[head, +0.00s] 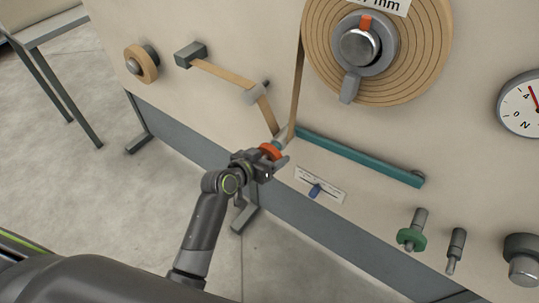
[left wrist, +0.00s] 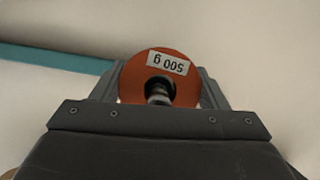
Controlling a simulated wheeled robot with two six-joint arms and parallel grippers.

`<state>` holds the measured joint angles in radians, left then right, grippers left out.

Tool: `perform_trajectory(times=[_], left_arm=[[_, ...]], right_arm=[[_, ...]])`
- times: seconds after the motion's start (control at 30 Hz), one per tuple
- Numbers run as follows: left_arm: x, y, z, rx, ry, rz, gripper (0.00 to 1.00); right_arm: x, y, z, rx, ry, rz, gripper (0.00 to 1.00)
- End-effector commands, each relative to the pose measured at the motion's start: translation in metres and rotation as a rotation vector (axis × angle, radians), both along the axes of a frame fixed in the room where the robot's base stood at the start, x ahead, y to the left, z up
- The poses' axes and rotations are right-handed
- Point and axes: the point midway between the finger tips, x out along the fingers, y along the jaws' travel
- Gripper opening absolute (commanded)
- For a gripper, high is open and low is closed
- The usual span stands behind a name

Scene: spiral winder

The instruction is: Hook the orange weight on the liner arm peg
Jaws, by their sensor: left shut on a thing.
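The orange weight (head: 270,151) is between the fingers of my left gripper (head: 275,163), in front of the panel. In the left wrist view the weight (left wrist: 135,80) faces me with an upside-down "500 g" label, with a finger of my gripper (left wrist: 160,88) at each side. A dark metal stub (left wrist: 158,90) shows at its centre; I cannot tell whether it is a peg or part of the weight. The teal liner arm (head: 360,157) slopes down to the right, its left end close to the weight. It also shows in the left wrist view (left wrist: 60,60). My right gripper is not in view.
Brown web (head: 296,90) runs from the large roll (head: 430,45) down to a roller by the weight. A scale with a blue pointer (head: 315,190) is just below the arm. A green weight (head: 411,240) and a bare peg (head: 456,250) are lower right.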

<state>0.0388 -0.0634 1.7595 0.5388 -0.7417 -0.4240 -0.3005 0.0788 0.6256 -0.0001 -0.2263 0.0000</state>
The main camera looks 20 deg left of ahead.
Motion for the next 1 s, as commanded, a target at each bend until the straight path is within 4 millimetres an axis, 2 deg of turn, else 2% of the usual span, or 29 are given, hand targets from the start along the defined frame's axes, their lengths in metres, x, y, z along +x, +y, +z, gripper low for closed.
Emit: perform_trajectory(times=[0.13,0.17,0.33,0.73,0.87,1.0], left_arm=[[0.000,0.000,-0.007,-0.001,-0.001,0.001,0.04],[0.000,0.000,-0.006,-0.001,-0.001,0.001,0.70],[0.000,0.000,-0.005,0.000,0.000,0.000,0.92],[-0.006,0.003,-0.005,0.002,0.004,0.000,0.93],[-0.021,0.010,0.002,0.002,0.002,0.001,0.93],[-0.044,0.021,0.013,0.002,0.002,0.001,0.93]], right_arm=[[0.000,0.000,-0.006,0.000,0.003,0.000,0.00],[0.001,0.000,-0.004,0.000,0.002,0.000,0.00],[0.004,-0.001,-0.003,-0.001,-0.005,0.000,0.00],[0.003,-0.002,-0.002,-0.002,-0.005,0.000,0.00],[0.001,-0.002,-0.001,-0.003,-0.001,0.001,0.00],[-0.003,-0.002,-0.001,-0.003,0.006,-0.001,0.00]])
